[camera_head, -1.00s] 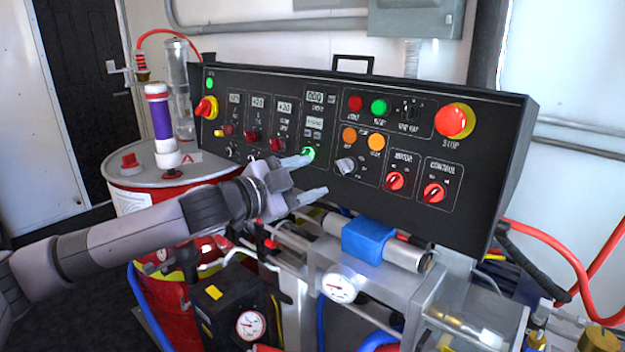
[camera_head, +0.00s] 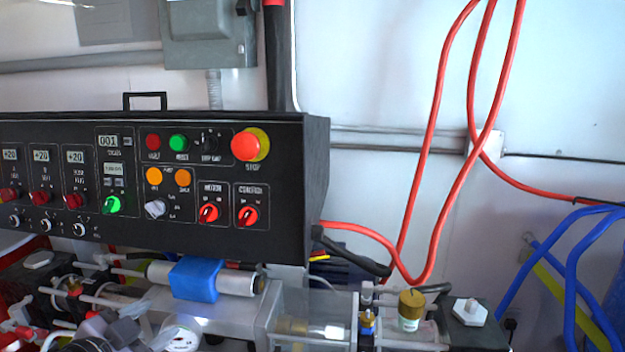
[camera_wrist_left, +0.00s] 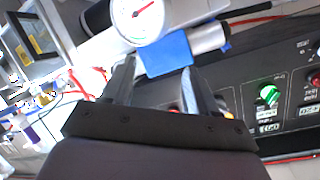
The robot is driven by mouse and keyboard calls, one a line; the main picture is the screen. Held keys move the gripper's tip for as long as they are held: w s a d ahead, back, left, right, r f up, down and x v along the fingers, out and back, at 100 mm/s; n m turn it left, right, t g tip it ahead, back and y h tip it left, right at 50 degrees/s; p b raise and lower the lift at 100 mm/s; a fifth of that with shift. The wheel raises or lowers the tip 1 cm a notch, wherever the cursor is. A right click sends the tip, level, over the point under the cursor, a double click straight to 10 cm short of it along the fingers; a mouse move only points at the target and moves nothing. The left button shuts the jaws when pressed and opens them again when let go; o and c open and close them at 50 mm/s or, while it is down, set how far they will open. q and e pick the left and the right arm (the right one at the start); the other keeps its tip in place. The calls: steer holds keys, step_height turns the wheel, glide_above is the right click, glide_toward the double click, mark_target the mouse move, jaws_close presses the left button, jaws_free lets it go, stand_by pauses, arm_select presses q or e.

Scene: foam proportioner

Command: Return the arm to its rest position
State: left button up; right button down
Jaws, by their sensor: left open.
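My left gripper (camera_head: 152,318) is at the lower left of the head view, below the black control panel (camera_head: 285,215) and apart from its face. Part of my left arm is cut off by the bottom edge. In the left wrist view, the two fingers of my left gripper (camera_wrist_left: 157,80) stand apart with nothing between them. Behind them are a blue clamp block (camera_wrist_left: 168,54) and a round gauge (camera_wrist_left: 140,18). The panel's lit green knob (camera_head: 113,205) shows to the upper left of the gripper. My right gripper is not in view.
Red hoses (camera_head: 440,110) and blue hoses (camera_head: 565,270) hang at the right. The white wall behind is open.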

arm_select(q)
steer(key=s+d+f+n+g+y, duration=0.1)
steer(key=s+f+n+g, duration=0.15)
steer(key=s+f, duration=0.5)
steer(key=s+d+f+n+g+y, duration=0.15)
steer(key=s+f+g, duration=0.25)
steer(key=s, duration=0.6)
steer(key=s+d+f+n+g, duration=0.1)
steer(key=s+f+n+g, duration=0.3)
steer(key=s, duration=0.5)
steer(key=w+d+f+t+h, duration=0.1)
steer(key=w+f+t, duration=0.2)
steer(key=f, duration=0.2)
steer(key=w+d+f+m+t, duration=0.1)
steer(key=w+f+t, duration=0.2)
steer(key=f+t, duration=0.1)
steer(key=shift+w+d+f+h, duration=0.2)
steer(key=shift+d+f+h, duration=0.15)
steer(key=shift+f, duration=0.5)
